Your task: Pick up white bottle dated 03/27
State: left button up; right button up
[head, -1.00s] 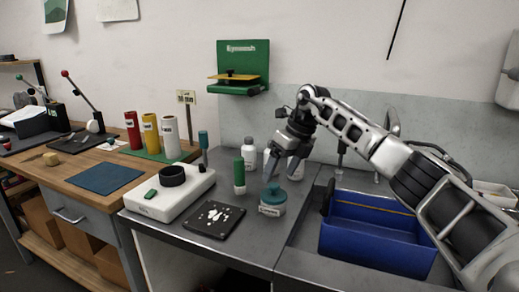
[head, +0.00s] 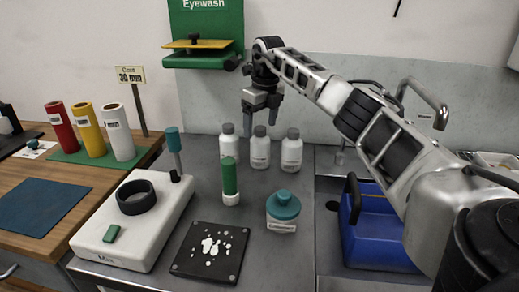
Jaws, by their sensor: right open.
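Three white bottles with grey caps stand upright in a row at the back of the grey bench: a left one (head: 228,146), a middle one (head: 260,152) and a right one (head: 291,155). Each seems to carry a label, but the dates are too small to read, so I cannot tell which is dated 03/27. Nothing is held. Whether the fingers touch a cap is unclear. My left gripper is out of view.
A black plate with white bits (head: 190,262), a white device (head: 100,240) and a blue bin (head: 375,252) lie around. The green eyewash shelf (head: 206,20) hangs behind.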

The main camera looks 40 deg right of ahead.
aim_at(260, 142)
jog(key=shift+w+f+p, duration=0.15)
jog(key=shift+f+p, duration=0.15)
jog(key=shift+f, duration=1.4)
jog(key=shift+w+f+p, duration=0.1)
jog(key=shift+f+p, duration=0.15)
jog(key=shift+f, duration=1.4)
jog(key=c, duration=1.2)
